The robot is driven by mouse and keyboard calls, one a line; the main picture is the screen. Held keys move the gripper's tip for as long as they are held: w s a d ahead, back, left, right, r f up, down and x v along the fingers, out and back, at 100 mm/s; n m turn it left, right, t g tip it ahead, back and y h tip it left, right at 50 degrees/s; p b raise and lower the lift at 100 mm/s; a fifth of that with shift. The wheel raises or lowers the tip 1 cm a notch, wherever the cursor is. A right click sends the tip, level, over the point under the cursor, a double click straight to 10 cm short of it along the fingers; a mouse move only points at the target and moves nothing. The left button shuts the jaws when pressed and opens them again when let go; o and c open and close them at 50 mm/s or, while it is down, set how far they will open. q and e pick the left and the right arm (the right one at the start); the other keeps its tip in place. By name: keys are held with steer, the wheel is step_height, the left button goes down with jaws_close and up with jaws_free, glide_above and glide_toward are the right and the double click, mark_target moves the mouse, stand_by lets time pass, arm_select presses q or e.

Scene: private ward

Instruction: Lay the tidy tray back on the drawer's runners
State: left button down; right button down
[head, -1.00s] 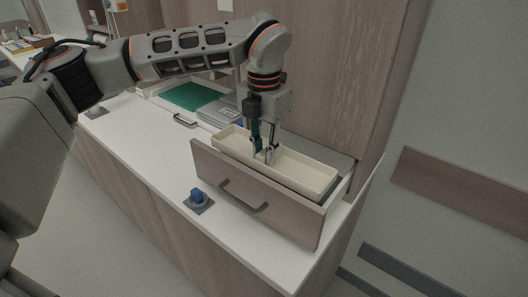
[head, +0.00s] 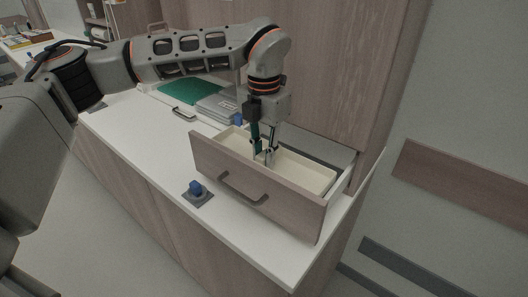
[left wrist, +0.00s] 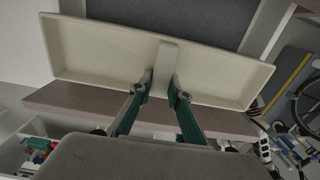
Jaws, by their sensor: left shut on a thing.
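The cream tidy tray (head: 308,177) sits low between the walls of the open drawer (head: 292,213), behind its wooden front. In the left wrist view the tray (left wrist: 95,50) is long and shallow, with a divider (left wrist: 165,60) across its middle. My left gripper (head: 265,153) points down into the tray. Its fingers (left wrist: 162,86) are shut on this divider. The drawer's grey floor (left wrist: 185,10) shows beyond the tray. Whether the tray touches the runners is hidden by the drawer front. My right gripper is in neither view.
A blue knob on a grey plate (head: 197,192) is on the white counter (head: 140,140), left of the drawer. A green sheet (head: 190,92) and a grey stack (head: 215,106) lie behind. A tall wooden cabinet (head: 335,70) rises behind the drawer.

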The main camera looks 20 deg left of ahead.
arm_select(q)
steer(key=shift+f, duration=0.25)
stand_by(0.7)
steer(key=c, duration=1.8)
jaws_free()
step_height(320, 180, up, 12)
